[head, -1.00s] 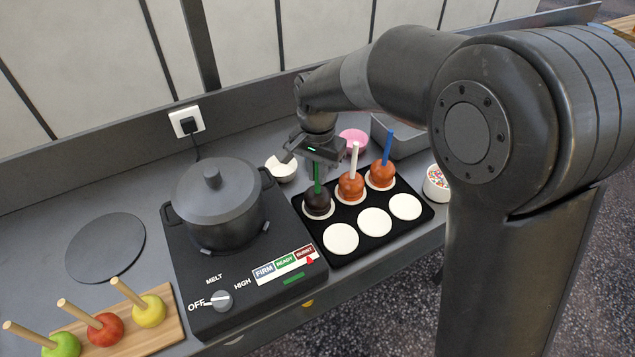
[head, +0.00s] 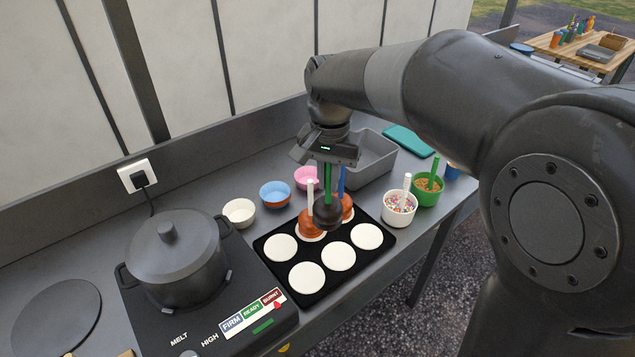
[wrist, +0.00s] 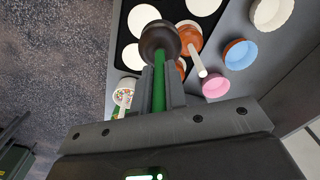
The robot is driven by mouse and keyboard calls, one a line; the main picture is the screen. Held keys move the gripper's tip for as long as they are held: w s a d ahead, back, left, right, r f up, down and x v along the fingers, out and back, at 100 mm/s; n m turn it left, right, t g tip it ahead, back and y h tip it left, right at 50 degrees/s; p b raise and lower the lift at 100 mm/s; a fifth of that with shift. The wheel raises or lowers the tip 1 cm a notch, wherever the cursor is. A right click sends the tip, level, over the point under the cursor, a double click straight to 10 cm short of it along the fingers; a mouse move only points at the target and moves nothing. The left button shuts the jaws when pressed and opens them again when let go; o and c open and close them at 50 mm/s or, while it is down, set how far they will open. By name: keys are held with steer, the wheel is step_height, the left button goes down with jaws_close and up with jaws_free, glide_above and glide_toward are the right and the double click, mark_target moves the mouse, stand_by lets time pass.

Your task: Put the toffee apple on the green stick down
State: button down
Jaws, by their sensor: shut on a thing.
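My gripper (head: 328,166) is shut on the green stick (head: 328,185) of a very dark, nearly black toffee apple (head: 327,214). The apple hangs below the fingers, stick upward, in front of the other apples and seemingly above the tray. In the wrist view the dark apple (wrist: 158,36) shows at the end of the green stick (wrist: 158,88). The black tray (head: 262,262) carries white paper discs; the back left disc (head: 280,247) and the front row discs (head: 338,256) are bare. A brown apple on a white stick (head: 307,228) and one on a blue stick (head: 348,205) stand at the back, partly hidden.
A grey pot (head: 172,262) sits on the cooker left of the tray, its red pointer under BURNT. White (head: 239,212), blue (head: 274,194) and pink bowls (head: 307,177) stand behind. A grey bin (head: 375,160) and tubs of sprinkles (head: 399,208) and brown bits (head: 428,188) stand right.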

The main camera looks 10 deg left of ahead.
steer(key=w+d+r, duration=0.2)
steer(key=w+d, duration=0.5)
steer(key=w, duration=0.5)
steer(key=w+f, duration=0.4)
steer(key=w, duration=1.2)
step_height(320, 180, down, 9)
steer(key=shift+s+a, duration=0.15)
steer(key=shift+a, duration=0.3)
steer(key=shift+f, duration=0.3)
steer(key=c, duration=1.5)
jaws_free()
steer(key=shift+o, duration=0.2)
steer(key=shift+r, duration=0.1)
